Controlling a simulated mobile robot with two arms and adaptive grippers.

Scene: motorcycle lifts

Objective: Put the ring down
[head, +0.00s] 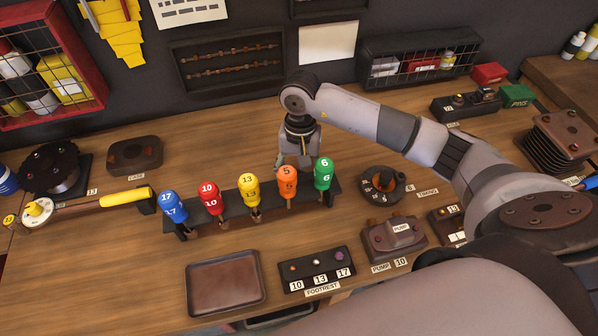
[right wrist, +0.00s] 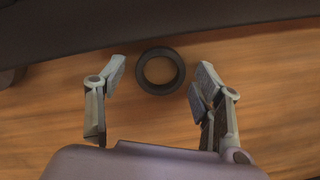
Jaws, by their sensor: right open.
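The ring (right wrist: 140,70), dark and round with an open middle, lies flat on the wooden bench in the right wrist view. My right gripper (right wrist: 158,82) is open, with one finger on each side of the ring and a gap on both sides. In the head view the right gripper (head: 303,158) points down behind the rack of numbered handles. The ring cannot be made out in the head view. My left gripper is in neither view.
A rack (head: 262,207) with several coloured handles stands just in front of the right gripper. A brown tray (head: 225,287), a footrest block (head: 317,270) and a pump block (head: 392,236) lie nearer.

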